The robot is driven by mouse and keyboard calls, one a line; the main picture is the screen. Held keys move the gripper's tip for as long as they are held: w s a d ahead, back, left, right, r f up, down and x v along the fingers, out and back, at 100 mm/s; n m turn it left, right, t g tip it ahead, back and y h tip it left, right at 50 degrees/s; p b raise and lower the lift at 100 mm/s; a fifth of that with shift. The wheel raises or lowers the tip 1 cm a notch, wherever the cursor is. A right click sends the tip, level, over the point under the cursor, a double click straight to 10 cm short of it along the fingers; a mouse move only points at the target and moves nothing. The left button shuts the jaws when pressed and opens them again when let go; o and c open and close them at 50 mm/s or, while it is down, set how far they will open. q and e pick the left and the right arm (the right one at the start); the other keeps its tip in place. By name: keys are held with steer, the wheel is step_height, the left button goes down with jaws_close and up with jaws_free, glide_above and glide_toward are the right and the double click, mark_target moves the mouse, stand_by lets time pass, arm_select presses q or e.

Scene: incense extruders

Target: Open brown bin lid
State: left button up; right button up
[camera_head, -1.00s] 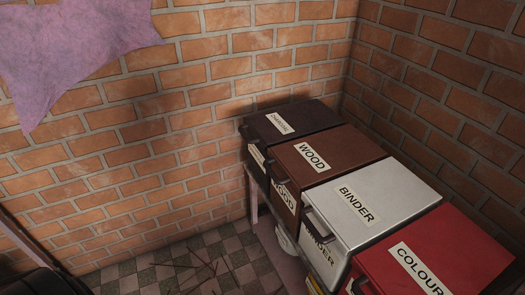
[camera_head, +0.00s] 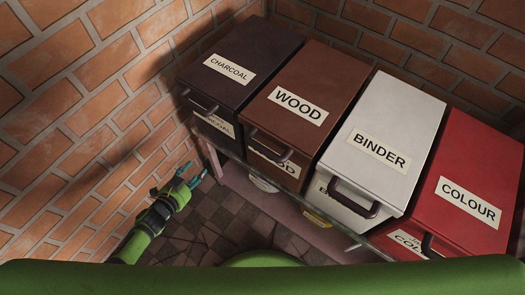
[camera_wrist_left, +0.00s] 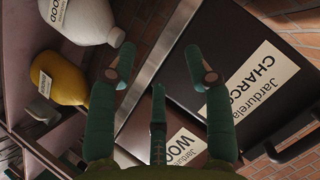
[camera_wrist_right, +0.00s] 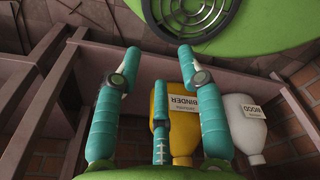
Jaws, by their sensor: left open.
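The brown bin (camera_head: 338,68), labelled WOOD, stands between the dark charcoal bin (camera_head: 236,50) and the white binder bin (camera_head: 393,112). Its lid is shut, and its dark handle (camera_head: 271,146) is on the front. My left gripper (camera_head: 192,176) is open and empty, low in front of the charcoal bin and left of the brown one, touching neither. In the left wrist view, the left gripper (camera_wrist_left: 160,65) has its fingers spread, with the charcoal and WOOD labels beyond. My right gripper (camera_wrist_right: 158,56) is open and empty in the right wrist view, facing the shelf; the head view does not show it.
The red colour bin (camera_head: 478,170) stands at the right end of the row. Brick walls close in behind and left. Below the bins, a yellow bottle (camera_wrist_right: 180,123) and a white bottle (camera_wrist_right: 245,127) sit by the shelf frame. Tiled floor (camera_head: 225,215) is in front.

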arm_select(q)
steer(key=w+d+r+m+h, duration=0.2)
steer(key=d+r+m+h, duration=0.1)
steer(key=r, duration=0.2)
steer(key=w+d+r+m+h, duration=0.2)
steer(key=r+m, duration=0.1)
steer(key=r, duration=0.3)
steer(key=m+g+h+b, duration=0.2)
steer(key=m+g+h, duration=0.4)
steer(key=m+g, duration=0.65)
glide_toward(264, 153)
steer(key=d+f+m+t, duration=0.2)
steer(key=d+m+t, duration=0.1)
steer(key=d, duration=0.1)
steer(key=shift+n, duration=0.25)
steer(key=x, duration=0.1)
steer(key=p+x, duration=0.1)
steer(key=x, duration=0.3)
steer(key=shift+s+d+r+p, duration=0.1)
steer(key=shift+s+d+p, duration=0.15)
steer(key=shift+p, duration=0.1)
steer(key=shift+d, duration=0.25)
arm_select(e)
steer(key=shift+s+d+f, duration=0.25)
steer(key=shift+s+f, duration=0.25)
arm_select(q)
jaws_close()
arm_select(e)
steer(key=shift+d, duration=0.1)
